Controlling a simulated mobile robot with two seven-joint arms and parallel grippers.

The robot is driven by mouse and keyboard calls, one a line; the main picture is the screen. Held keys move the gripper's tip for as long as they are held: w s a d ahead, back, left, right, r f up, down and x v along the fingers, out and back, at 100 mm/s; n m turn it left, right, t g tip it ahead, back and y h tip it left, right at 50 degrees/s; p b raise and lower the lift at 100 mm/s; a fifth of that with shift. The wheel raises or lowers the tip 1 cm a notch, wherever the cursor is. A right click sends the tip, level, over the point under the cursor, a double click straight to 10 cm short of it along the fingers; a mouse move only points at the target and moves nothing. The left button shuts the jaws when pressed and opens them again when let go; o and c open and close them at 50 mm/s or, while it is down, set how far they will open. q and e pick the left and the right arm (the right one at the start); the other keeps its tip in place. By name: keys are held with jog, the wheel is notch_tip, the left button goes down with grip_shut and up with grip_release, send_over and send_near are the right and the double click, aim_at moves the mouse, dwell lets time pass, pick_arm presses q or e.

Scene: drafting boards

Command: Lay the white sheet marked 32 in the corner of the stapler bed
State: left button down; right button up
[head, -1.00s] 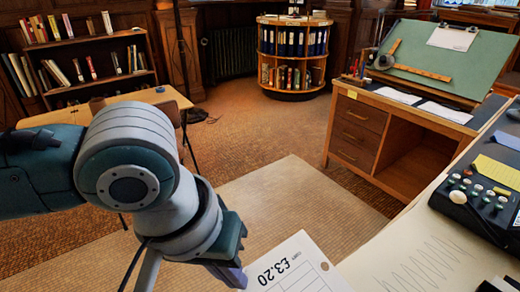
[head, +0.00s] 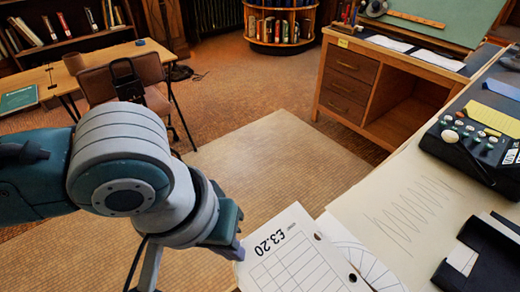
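A white sheet (head: 290,262) printed "£3.20" with a ruled grid is at the bottom centre of the head view, its lower part cut off by the frame. I see no plain "32" on any sheet. My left gripper (head: 236,250) has its fingertips at the sheet's left edge and appears shut on it, holding it out in front of the desk's left edge. A black device (head: 487,258) with a pale piece at its left side lies at the lower right; it may be the stapler, but it is cut off and I cannot make out its bed. My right gripper is not in view.
A large paper with a wavy trace (head: 415,215) covers the near desk. A sheet with a curved scale (head: 352,250) lies partly behind the held sheet. A control box with knobs (head: 475,150) stands at right. A wooden desk (head: 345,90) stands beyond open floor.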

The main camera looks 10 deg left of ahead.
pick_arm(q)
jog(key=c, duration=1.5)
grip_release()
jog(key=shift+f, duration=0.1)
jog(key=shift+c, duration=0.2)
jog(key=o, duration=0.5)
jog(key=shift+p+v, duration=1.45)
jog(key=shift+v, duration=3.5)
jog(key=shift+d, duration=0.15)
